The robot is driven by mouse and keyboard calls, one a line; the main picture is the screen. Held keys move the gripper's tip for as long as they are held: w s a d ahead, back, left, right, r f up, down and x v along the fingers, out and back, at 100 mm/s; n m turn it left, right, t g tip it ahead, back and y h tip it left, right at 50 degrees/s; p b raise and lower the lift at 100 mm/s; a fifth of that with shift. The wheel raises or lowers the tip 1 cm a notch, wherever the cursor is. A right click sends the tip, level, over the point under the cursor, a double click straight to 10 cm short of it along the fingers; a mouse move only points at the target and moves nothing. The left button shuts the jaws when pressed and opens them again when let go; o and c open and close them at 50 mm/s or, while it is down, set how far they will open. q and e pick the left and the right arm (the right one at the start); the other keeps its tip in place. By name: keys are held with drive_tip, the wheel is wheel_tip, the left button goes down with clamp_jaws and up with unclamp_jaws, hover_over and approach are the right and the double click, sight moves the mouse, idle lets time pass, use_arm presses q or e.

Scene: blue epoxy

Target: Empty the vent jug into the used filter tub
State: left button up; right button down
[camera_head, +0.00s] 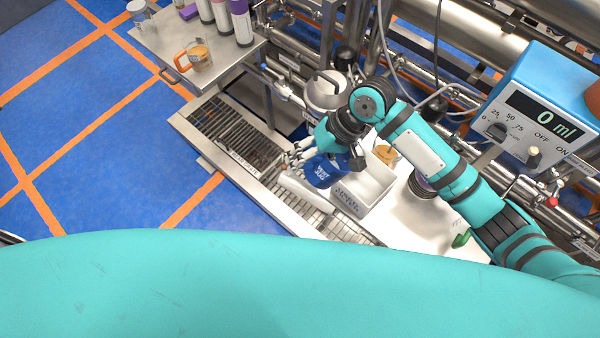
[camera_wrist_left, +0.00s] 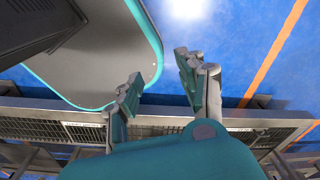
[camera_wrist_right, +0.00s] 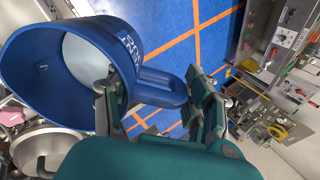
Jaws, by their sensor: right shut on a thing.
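The blue vent jug (camera_head: 322,172) with white lettering hangs from my right gripper, over the near-left edge of the pale grey tub (camera_head: 378,186). Dark lettering marks the tub's front wall. In the right wrist view the jug (camera_wrist_right: 45,95) shows its wide mouth and a pale inside; I cannot tell what it holds. My right gripper (camera_wrist_right: 158,100) is shut on the jug's handle. In the head view the right gripper (camera_head: 300,154) is partly hidden by its wrist. My left gripper (camera_wrist_left: 160,84) is open and empty, seen only in the left wrist view.
A steel vessel (camera_head: 325,92) stands behind the jug. A slotted drain (camera_head: 235,130) lies to the left. A side table (camera_head: 165,40) holds an orange-handled jug (camera_head: 194,57) and several bottles. A blue dosing unit (camera_head: 545,100) and pipes close off the right and back.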

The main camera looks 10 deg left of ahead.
sight(325, 158)
drive_tip(key=y+b, duration=0.1)
drive_tip(key=b, duration=0.1)
drive_tip(key=d+f+b, duration=0.1)
drive_tip(key=b, duration=0.1)
drive_tip(key=shift+w+d+y, duration=0.15)
drive_tip(key=shift+w+y, duration=0.05)
drive_tip(key=shift+y, duration=0.2)
drive_tip(key=d+y+b, duration=0.1)
drive_tip(key=b, duration=0.1)
drive_tip(key=d+r+g+y+b, duration=0.1)
drive_tip(key=b, duration=0.1)
drive_tip(key=shift+w, duration=0.35)
use_arm(q)
wheel_tip(325, 158, down, 9)
drive_tip(key=w, duration=0.1)
drive_tip(key=shift+w, duration=0.25)
use_arm(e)
drive_tip(key=shift+s+a+r, duration=0.1)
drive_tip(key=shift+r, duration=0.15)
use_arm(q)
drive_tip(key=shift+w, duration=0.1)
